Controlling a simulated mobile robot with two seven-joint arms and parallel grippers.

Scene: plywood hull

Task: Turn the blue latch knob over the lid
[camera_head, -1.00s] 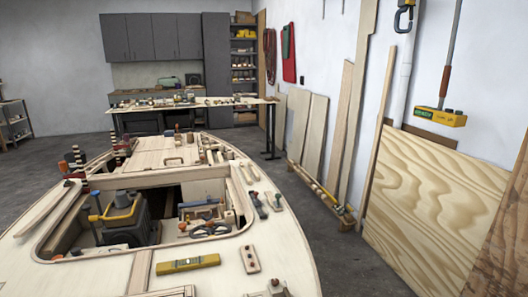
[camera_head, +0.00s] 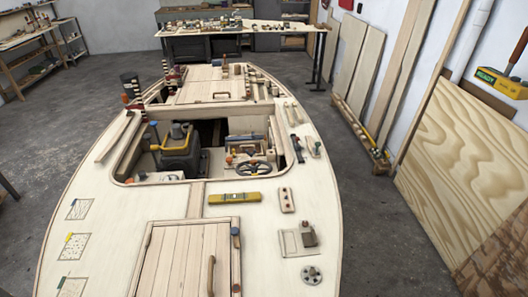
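The blue latch knob (camera_head: 235,231) sits at the right edge of the near lid, close to its upper right corner. A short bar seems to run down from the knob. The lid (camera_head: 172,262) is a pale planked hatch in the near deck, lying flat and cut off by the bottom of the view. A curved wooden handle (camera_head: 211,275) stands on its right part. Neither of my grippers is in view.
The plywood hull deck (camera_head: 120,222) fills the middle. Beyond the lid lie a yellow level (camera_head: 234,198) and an open cockpit with a steering wheel (camera_head: 250,171). Right of the lid are a small plate (camera_head: 287,200) and a round metal disc (camera_head: 312,275). Grey floor is free right of the hull.

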